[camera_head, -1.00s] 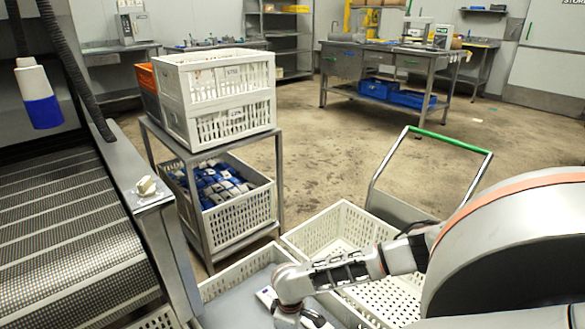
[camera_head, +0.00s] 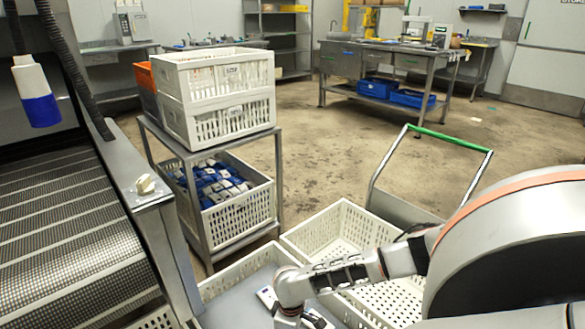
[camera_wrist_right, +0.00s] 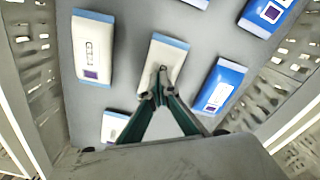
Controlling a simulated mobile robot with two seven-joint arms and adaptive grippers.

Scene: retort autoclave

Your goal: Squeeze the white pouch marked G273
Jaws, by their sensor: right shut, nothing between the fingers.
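In the right wrist view my right gripper (camera_wrist_right: 162,86) is shut and empty. Its fingertips are over the middle of a white pouch (camera_wrist_right: 163,54) with blue ends, overlapping it in the picture; I cannot tell whether they touch. Another white pouch (camera_wrist_right: 93,50) with a printed label lies to its left, and a smaller white one (camera_wrist_right: 114,126) shows at lower left. A blue and white pouch (camera_wrist_right: 220,86) lies to the right. No marking G273 is legible. In the head view a white pouch (camera_head: 266,296) shows beside my right wrist. My left gripper is not in view.
The pouches lie on a grey surface inside a white slotted crate (camera_head: 236,270). An empty white crate (camera_head: 322,228) stands beside it, with a green-handled cart (camera_head: 450,138) behind. A rack with stacked crates (camera_head: 228,72) and a mesh conveyor (camera_head: 70,235) stand left.

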